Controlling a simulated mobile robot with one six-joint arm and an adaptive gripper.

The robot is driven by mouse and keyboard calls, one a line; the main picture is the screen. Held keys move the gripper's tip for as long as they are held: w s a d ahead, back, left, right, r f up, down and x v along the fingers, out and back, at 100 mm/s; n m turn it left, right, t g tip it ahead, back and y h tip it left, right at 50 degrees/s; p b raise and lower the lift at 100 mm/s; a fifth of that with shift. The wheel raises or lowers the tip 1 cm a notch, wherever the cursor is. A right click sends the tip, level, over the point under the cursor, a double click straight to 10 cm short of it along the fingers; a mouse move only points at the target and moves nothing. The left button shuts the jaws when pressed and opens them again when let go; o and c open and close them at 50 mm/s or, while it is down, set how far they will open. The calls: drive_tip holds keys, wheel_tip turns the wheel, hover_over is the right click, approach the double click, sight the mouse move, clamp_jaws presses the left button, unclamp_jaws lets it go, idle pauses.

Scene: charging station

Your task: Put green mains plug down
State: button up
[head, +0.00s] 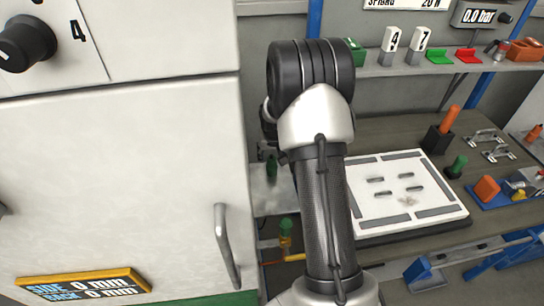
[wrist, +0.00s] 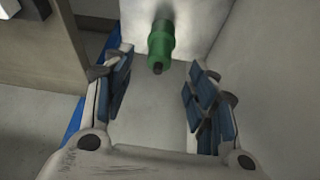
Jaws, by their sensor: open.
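A green plug (wrist: 161,42) with a dark tip is at the top middle of the wrist view, over a pale surface (wrist: 198,22). My gripper (wrist: 158,80) is open, with one blue-padded finger on each side of the picture. The plug lies ahead of the gap between the fingers, and neither finger visibly touches it. In the head view a dark green piece (head: 271,168), likely the same plug, shows left of my arm above a light ledge (head: 270,199). My arm hides most of the gripper there.
A large white cabinet (head: 130,180) with a handle (head: 226,245) stands close on the left. A white slotted board (head: 405,190) lies on the bench to the right. A green-topped fitting (head: 285,232) is below the ledge. A shelf (head: 400,70) runs behind.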

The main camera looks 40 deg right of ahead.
drive_tip(key=v, duration=0.4)
drive_tip(key=shift+s+a+r+p, duration=0.1)
drive_tip(key=shift+r+p, duration=0.1)
drive_tip(key=shift+p, duration=0.2)
